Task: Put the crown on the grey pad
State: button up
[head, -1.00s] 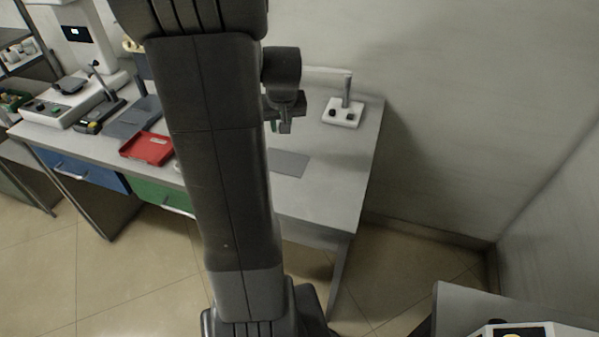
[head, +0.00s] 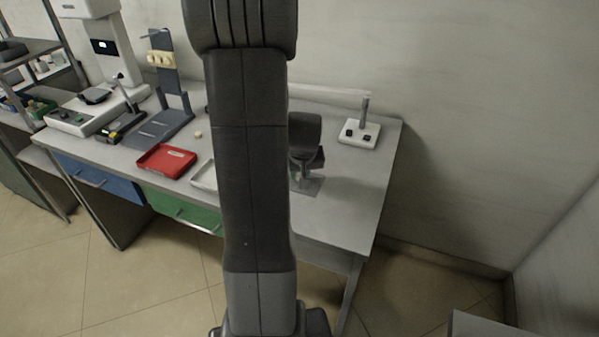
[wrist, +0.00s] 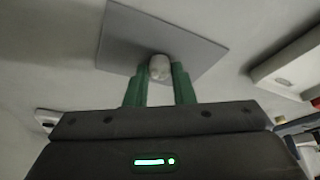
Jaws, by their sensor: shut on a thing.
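The crown (wrist: 159,67) is a small off-white piece at the tips of my gripper's green fingers in the wrist view. My gripper (wrist: 160,84) is shut on it. The grey pad (wrist: 125,38) is a flat square right behind the crown in the wrist view, and the crown overlaps its near edge in the picture. In the head view the pad (head: 312,187) lies on the bench, partly covered by my gripper (head: 302,184) above it. The crown cannot be made out in the head view. I cannot tell whether it touches the pad.
A red tray (head: 166,160) and a pale tray (head: 204,176), partly behind my arm, lie to the left. A rack with cream pieces (head: 160,58) stands further left. A white block with a post (head: 360,133) stands at the back right. Bench (head: 352,205) right of the pad is clear.

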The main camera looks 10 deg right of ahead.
jog(key=shift+f, duration=0.15)
jog(key=o, duration=0.9)
jog(key=shift+o, duration=0.2)
jog(key=shift+r, duration=0.35)
jog(key=p+v, duration=0.1)
jog(key=v, duration=1)
jog(key=shift+s+r, duration=0.15)
jog(key=shift+r, duration=0.2)
